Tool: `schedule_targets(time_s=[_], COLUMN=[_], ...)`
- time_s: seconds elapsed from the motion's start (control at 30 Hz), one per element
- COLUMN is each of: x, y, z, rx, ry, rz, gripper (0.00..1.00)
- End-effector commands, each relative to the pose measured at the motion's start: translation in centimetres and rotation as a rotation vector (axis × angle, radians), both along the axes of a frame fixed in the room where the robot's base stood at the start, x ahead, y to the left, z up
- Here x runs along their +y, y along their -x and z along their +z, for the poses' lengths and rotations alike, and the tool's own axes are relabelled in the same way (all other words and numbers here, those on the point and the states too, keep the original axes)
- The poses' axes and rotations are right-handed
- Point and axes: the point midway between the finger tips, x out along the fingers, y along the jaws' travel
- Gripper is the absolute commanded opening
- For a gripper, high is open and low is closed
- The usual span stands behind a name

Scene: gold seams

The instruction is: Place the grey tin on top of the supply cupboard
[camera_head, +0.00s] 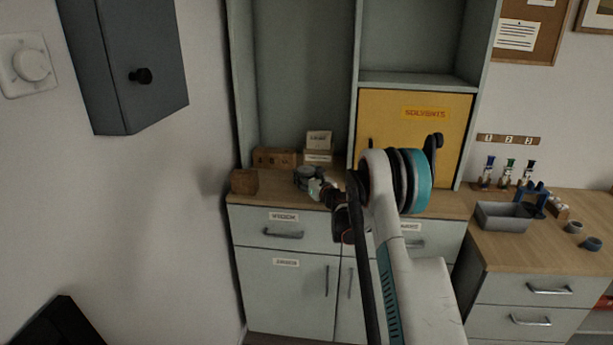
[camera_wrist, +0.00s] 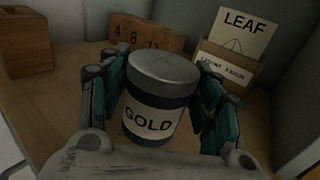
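The grey tin (camera_wrist: 155,95) has a grey lid, a dark body and a white label reading GOLD. In the wrist view it stands between the two fingers of my gripper (camera_wrist: 162,100), which lie close against its left and right sides. My gripper appears shut on it. A dark grey wall cupboard (camera_head: 130,70) with a black knob hangs at upper left. No sign names the supply cupboard.
Behind the tin stand a numbered wooden block (camera_wrist: 145,32) and a card box (camera_wrist: 228,65) with a LEAF card. A small wooden block (camera_head: 244,181) is to its left. A yellow SOLVENTS door (camera_head: 415,135) is at right. A grey tray (camera_head: 503,217) is on the right counter.

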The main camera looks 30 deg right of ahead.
Motion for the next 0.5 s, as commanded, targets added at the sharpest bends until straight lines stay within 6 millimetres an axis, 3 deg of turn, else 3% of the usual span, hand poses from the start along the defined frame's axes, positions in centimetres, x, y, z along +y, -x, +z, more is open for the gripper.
schedule_targets(time_s=[0.5], x=[-0.07], y=[0.48], z=[0.43], rx=[0.0], ry=[0.0], rz=[-0.001], gripper=[0.72])
